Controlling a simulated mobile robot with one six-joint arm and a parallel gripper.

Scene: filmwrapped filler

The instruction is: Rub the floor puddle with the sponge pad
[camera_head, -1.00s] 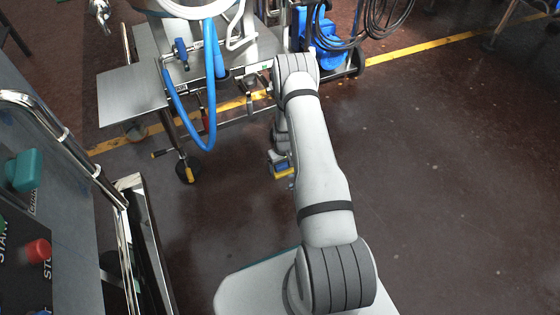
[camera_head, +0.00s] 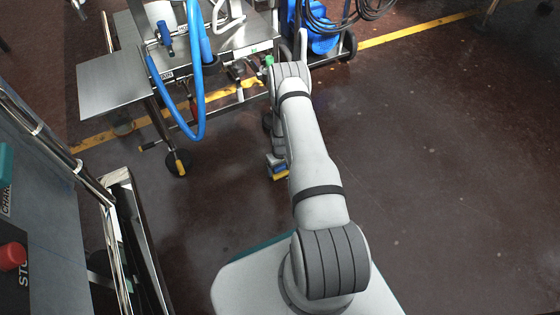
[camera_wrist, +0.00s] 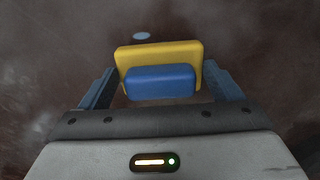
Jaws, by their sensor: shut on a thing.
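The sponge pad (camera_wrist: 160,52) is a yellow block with a blue grip block (camera_wrist: 160,83) on it. My gripper (camera_wrist: 161,86) is shut on the blue part, with a finger at either side. In the head view, the pad's yellow edge (camera_head: 280,175) shows low beside my arm, close over the dark floor; whether it touches the floor I cannot tell. A small pale blue oval patch (camera_wrist: 141,36) lies on the floor just beyond the pad in the wrist view, likely the puddle. No clear puddle shows in the head view; my arm hides part of the floor.
A steel machine frame with a side shelf (camera_head: 112,82) and a hanging blue hose (camera_head: 199,100) stands at the upper left. A control cabinet (camera_head: 40,210) with a metal rail is at the left. A blue wheeled unit (camera_head: 320,42) stands behind. Floor at right is open.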

